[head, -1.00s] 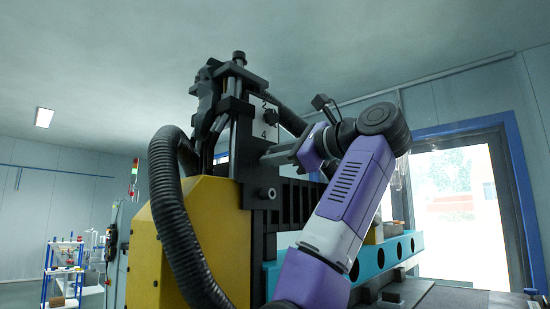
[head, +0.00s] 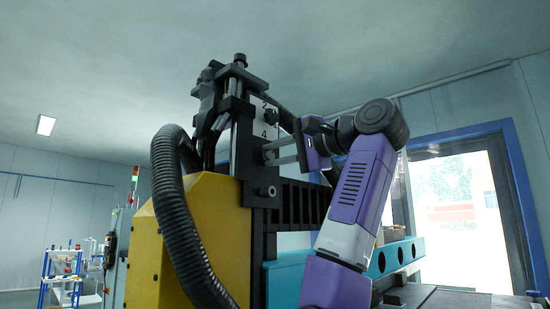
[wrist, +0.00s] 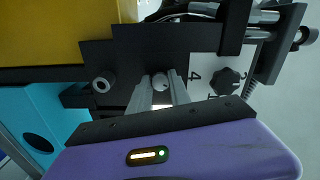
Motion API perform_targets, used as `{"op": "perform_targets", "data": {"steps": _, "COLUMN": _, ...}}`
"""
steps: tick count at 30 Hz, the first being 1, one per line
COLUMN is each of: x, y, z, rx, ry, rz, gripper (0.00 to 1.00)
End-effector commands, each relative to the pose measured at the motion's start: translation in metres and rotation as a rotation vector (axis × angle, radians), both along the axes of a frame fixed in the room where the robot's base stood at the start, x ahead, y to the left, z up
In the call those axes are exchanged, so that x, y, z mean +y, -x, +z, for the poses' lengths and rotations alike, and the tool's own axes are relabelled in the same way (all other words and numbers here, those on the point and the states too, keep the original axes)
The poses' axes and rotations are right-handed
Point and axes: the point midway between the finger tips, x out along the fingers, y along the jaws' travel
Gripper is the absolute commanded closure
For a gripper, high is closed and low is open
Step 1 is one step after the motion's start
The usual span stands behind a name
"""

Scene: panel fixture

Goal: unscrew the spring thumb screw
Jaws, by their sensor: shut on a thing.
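The spring thumb screw (wrist: 161,82) appears as a small grey round head on the black upright bracket in the wrist view. My gripper (wrist: 160,77) has its two grey fingers on either side of this head and is shut on it. In the head view my gripper (head: 266,152) reaches the black upright from the right. The screw is hidden there by the fingers, and its thread and spring are not visible in either view.
A white plate with numbers (wrist: 205,67) and a black star knob (wrist: 225,81) sit close beside the fingers. A thick black hose (head: 178,220) and yellow housing (head: 205,230) stand left.

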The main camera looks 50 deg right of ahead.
Motion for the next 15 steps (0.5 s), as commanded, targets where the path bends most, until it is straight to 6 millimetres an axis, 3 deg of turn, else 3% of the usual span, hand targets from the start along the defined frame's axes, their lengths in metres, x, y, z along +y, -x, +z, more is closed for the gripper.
{"op": "perform_targets", "data": {"steps": 15, "x": -0.0009, "y": -0.0001, "z": -0.0038, "rx": -0.010, "ry": 0.491, "rz": 0.001, "gripper": 1.00}}
